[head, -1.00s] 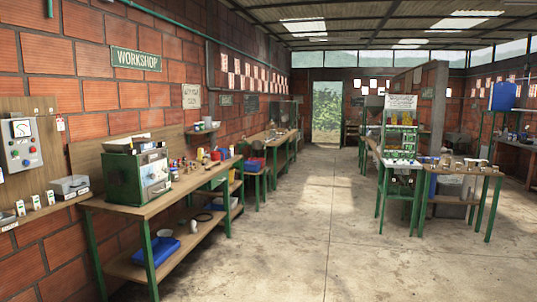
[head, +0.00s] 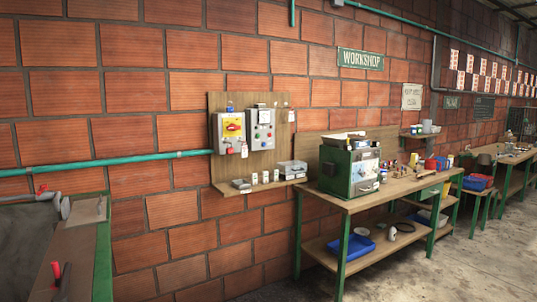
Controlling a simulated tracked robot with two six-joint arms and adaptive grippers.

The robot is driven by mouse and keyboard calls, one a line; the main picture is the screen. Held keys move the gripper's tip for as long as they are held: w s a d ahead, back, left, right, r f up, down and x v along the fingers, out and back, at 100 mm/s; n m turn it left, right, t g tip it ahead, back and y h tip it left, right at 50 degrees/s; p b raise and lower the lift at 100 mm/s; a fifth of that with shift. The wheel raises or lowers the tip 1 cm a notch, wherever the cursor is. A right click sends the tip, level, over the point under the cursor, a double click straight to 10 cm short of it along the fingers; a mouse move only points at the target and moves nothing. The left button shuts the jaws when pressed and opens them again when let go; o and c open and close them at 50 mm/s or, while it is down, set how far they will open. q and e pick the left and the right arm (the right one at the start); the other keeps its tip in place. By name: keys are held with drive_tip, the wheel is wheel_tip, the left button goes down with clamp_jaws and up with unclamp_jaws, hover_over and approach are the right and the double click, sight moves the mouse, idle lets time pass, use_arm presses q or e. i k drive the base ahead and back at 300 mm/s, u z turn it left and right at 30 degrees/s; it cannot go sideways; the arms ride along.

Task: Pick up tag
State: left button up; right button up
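Small white tags show near the wooden panel (head: 257,168) on the brick wall. One tag (head: 244,150) hangs below the grey box (head: 230,140) with the red and yellow rotary switch. Another tag (head: 291,116) is at the panel's upper right edge. Several small white upright pieces (head: 265,177) stand on the panel's ledge; I cannot tell whether they are tags. Neither of my grippers is in view.
A workbench (head: 400,187) stands right of the panel and carries a green machine (head: 349,168). A blue tray (head: 352,247) lies on its lower shelf. A teal pipe (head: 130,160) runs along the wall. Concrete floor (head: 460,265) is clear at right.

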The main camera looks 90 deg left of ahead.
sight(244, 153)
drive_tip(key=z, duration=0.1)
drive_tip(key=i, duration=0.25)
drive_tip(key=u, duration=1.5)
drive_tip(key=i, duration=1.3)
drive_tip(key=u, duration=2)
drive_tip(key=i, duration=0.45)
drive_tip(key=z, duration=0.1)
drive_tip(key=k, duration=0.5)
